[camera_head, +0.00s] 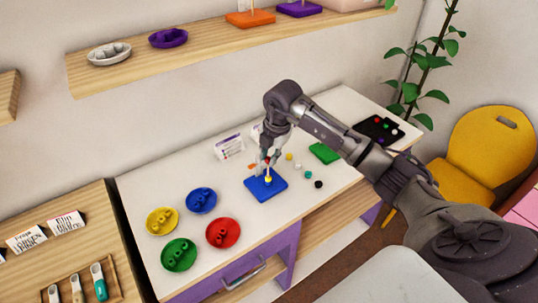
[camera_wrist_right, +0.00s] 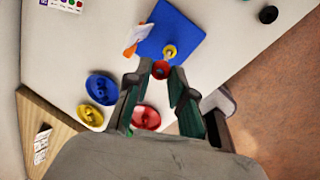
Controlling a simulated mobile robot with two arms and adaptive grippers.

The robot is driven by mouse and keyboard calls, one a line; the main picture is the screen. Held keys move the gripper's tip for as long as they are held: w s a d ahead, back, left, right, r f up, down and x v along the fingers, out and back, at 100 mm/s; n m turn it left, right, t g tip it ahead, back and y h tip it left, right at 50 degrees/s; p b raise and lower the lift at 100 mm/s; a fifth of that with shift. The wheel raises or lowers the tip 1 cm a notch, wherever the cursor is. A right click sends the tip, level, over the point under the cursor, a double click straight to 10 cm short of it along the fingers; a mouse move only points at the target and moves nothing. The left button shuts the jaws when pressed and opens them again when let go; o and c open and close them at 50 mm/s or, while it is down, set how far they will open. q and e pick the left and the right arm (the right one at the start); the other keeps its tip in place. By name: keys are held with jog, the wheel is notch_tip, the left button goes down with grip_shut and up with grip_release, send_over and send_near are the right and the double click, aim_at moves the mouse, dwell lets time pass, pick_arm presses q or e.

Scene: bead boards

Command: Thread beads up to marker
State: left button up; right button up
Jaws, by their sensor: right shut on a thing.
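A blue board (camera_head: 258,190) lies on the white table. A yellow bead (camera_head: 268,179) sits on it, around what seems to be its peg; the bead also shows in the wrist view (camera_wrist_right: 170,52). My right gripper (camera_head: 267,163) is above the board with fingers pointing down. In the wrist view it (camera_wrist_right: 160,72) is shut on a red bead (camera_wrist_right: 161,69), close to the yellow bead and apparently above it. I cannot tell whether the red bead is around the peg. An orange and white piece (camera_wrist_right: 133,40), perhaps the marker, is at the board's edge. My left gripper is not in view.
Loose yellow (camera_head: 289,157), white (camera_head: 297,165), teal (camera_head: 308,174) and black (camera_head: 318,184) beads lie right of the board. A green board (camera_head: 325,152) and black tray (camera_head: 370,124) are farther right. Yellow, blue (camera_head: 212,207), green and red (camera_head: 235,240) dishes stand left. A white card (camera_head: 229,147) stands behind.

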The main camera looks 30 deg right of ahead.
jog(key=shift+f+b, duration=0.45)
jog(key=shift+f, duration=0.3)
dwell(0.5)
jog(key=shift+f+b, duration=0.45)
jog(key=shift+f, duration=0.2)
jog(key=shift+f, duration=0.2)
jog(key=o, duration=0.8)
jog(key=shift+r, duration=0.1)
notch_tip(320, 180, up, 12)
jog(key=s, duration=0.2)
jog(key=shift+s+d, duration=0.15)
jog(key=shift+d, duration=0.25)
